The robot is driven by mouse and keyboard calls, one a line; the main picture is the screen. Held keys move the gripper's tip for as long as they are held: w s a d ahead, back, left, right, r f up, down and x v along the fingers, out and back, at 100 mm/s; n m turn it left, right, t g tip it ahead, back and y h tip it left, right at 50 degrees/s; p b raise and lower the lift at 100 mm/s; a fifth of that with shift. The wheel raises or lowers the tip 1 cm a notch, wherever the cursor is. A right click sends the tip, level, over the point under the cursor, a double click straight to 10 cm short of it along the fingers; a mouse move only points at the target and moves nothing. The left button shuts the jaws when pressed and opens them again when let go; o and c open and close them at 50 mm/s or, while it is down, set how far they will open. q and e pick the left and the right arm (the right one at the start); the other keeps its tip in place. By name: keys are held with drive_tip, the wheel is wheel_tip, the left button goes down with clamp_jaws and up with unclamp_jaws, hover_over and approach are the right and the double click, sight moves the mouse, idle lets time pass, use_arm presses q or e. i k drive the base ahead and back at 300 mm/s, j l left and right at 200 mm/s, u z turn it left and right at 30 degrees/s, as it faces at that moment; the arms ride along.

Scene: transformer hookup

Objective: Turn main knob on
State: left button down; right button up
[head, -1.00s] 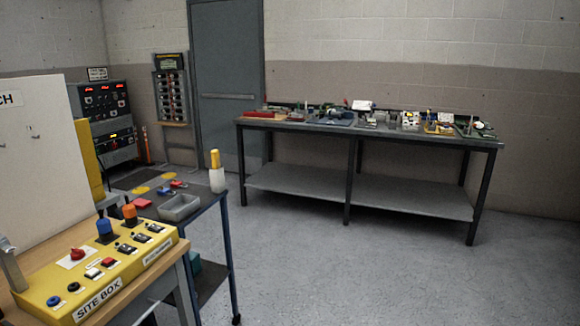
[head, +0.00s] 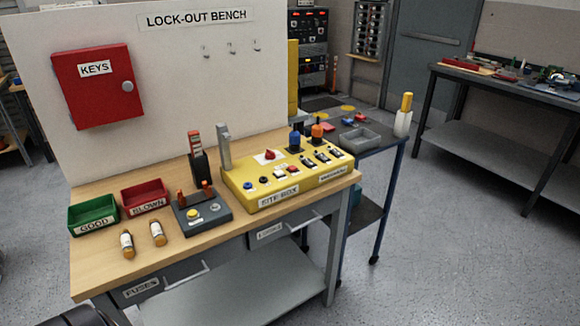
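The yellow site box (head: 262,202) stands at the right end of the lock-out bench (head: 165,250). A red knob (head: 270,155) sits on a white plate on its top; its label and setting are too small to read. A grey upright lever (head: 224,147) stands at the box's left back corner. Blue, red and black buttons, several small switches, and a blue and an orange lamp are also on its top. Neither gripper shows. A dark rounded part at the bottom left edge looks like part of my arm.
A green GOOD bin (head: 93,215), a red BLOWN bin (head: 144,196), two fuses and a dark grey tester (head: 202,215) sit on the bench's left half. A red KEYS cabinet (head: 96,88) hangs behind. A cart (head: 385,150) stands right of the bench. Floor is free at right.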

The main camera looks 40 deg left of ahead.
sight(269, 155)
drive_tip(key=u, duration=1.3)
